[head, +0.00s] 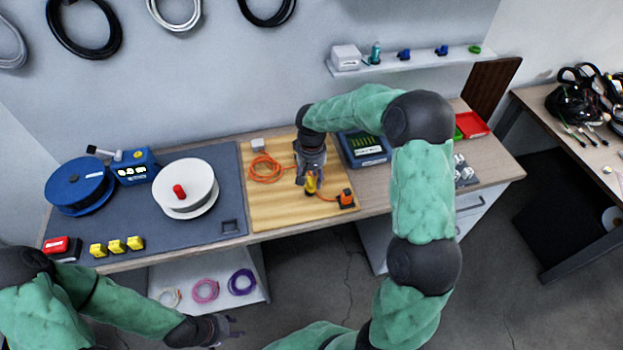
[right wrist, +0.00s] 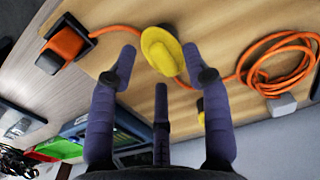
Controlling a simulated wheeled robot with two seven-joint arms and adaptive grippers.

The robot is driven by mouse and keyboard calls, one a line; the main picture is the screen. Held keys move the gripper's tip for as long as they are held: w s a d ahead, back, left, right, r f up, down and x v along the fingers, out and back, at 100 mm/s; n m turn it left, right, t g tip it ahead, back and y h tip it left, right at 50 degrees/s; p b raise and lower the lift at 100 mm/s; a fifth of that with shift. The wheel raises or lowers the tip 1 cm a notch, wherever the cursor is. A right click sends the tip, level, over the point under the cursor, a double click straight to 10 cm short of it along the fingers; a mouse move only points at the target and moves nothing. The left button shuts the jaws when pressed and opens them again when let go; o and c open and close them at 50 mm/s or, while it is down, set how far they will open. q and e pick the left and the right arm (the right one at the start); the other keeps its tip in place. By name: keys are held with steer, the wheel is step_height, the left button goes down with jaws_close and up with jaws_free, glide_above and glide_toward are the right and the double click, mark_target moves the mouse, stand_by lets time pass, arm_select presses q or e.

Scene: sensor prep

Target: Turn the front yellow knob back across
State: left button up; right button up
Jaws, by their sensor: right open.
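The front yellow knob (right wrist: 160,52) sits on the wooden board (right wrist: 215,25), in line with an orange cable. In the right wrist view its long top slants slightly, from upper left to lower right. In the head view (head: 310,184) it shows just below my right gripper (head: 311,172). My right gripper (right wrist: 158,62) is open over the board, its fingertips on either side of the knob with gaps visible. A second yellow piece (right wrist: 201,108) is partly hidden behind a finger. My left gripper (head: 236,326) is low in front of the bench, away from the board; its opening is unclear.
An orange block (head: 346,198) is on the board's right and a coiled orange cable (head: 265,168) on its left. A blue device (head: 365,150) stands right of the board. A white spool (head: 200,188), blue spool (head: 78,188) and several yellow blocks (head: 117,246) are on the left mat.

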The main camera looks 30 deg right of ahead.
steer(key=shift+f, duration=0.3)
jaws_close()
